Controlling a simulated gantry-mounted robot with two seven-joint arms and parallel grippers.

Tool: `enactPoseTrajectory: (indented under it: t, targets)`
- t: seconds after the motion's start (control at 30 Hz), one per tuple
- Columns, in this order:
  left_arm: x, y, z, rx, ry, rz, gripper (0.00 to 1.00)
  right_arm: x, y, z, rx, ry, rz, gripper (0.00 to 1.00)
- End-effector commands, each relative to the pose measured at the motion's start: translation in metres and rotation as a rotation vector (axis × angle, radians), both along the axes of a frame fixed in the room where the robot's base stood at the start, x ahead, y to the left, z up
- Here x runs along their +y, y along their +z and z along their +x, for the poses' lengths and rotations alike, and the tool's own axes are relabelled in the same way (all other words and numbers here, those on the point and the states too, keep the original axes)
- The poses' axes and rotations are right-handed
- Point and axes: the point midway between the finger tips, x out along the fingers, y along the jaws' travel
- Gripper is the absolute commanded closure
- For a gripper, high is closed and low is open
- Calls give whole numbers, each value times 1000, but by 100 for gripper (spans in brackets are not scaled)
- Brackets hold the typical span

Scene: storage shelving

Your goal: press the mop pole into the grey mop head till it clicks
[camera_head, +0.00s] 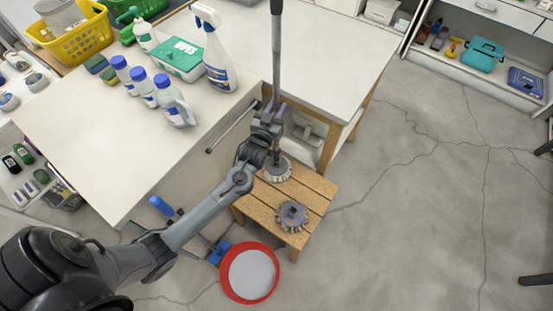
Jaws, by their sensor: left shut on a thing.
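My left gripper (268,116) is shut on the mop pole (276,55), a long dark grey pole standing roughly upright. The pole's lower end reaches down to a round mop head (277,170) with a pale fringe, near the back of the small wooden stool (262,205). I cannot tell whether the pole is seated in that head or only meets it. A second round mop head (292,214), grey with a darker centre, lies nearer the stool's front edge, clear of the pole. My right gripper is not in view.
A white table (90,150) beside the stool holds spray bottles, blue-capped bottles, a green-and-white box (178,58) and a yellow basket (72,42). A red round pan (249,274) and a blue-handled tool (165,207) are below.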

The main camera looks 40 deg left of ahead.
Motion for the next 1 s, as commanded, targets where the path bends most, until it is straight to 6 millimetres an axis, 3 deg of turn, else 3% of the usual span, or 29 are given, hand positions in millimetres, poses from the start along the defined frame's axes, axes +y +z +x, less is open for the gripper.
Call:
enactPoseTrajectory:
  t: [1.0]
  targets:
    - [0, 0, 0, -1, 0, 0, 100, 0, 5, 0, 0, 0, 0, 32]
